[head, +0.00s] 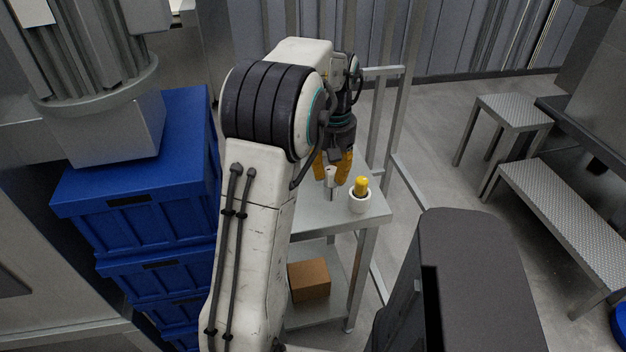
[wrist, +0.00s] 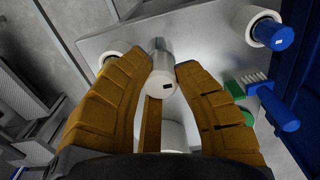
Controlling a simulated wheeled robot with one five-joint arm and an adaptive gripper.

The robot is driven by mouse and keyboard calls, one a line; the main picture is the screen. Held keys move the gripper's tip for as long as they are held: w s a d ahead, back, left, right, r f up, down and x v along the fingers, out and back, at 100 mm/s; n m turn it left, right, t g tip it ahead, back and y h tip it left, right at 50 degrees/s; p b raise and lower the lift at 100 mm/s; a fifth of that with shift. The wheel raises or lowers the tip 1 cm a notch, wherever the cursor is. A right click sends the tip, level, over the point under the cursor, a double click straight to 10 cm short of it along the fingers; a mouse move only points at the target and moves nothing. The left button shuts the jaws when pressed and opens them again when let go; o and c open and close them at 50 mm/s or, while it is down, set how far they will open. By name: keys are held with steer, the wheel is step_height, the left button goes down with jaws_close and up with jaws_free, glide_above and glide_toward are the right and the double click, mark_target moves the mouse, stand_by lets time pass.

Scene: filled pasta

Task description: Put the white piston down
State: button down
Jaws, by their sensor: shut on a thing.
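In the head view my gripper (head: 332,168) has orange fingers pointing down over the metal table (head: 378,212). It is shut on the white piston (head: 330,175), which hangs roughly upright with its grey lower end just above or at the tabletop; I cannot tell whether it touches. In the wrist view the white piston (wrist: 163,84) sits between the fingertips of my gripper (wrist: 160,80), its white end with a small dark mark facing the camera.
A yellow-topped piece (head: 361,186) stands in a white holder (head: 360,204) right of my gripper. Blue crates (head: 140,195) are stacked at left.

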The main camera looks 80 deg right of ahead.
steer(key=shift+w+d+f+p, duration=0.1)
steer(key=shift+w+d+f, duration=0.5)
steer(key=shift+f, duration=0.6)
steer(key=shift+w+d+f+p, duration=0.1)
steer(key=shift+w+d+f, duration=0.35)
steer(key=shift+w+f, duration=0.5)
steer(key=shift+w+d+f+p, duration=0.1)
steer(key=shift+w+d+f, duration=0.4)
steer(key=shift+f, duration=0.9)
steer(key=shift+f, duration=0.2)
steer(key=c, duration=1.1)
jaws_free()
steer(key=shift+o, duration=0.2)
steer(key=shift+r, duration=0.15)
step_height(320, 180, up, 12)
steer(key=shift+p, duration=0.45)
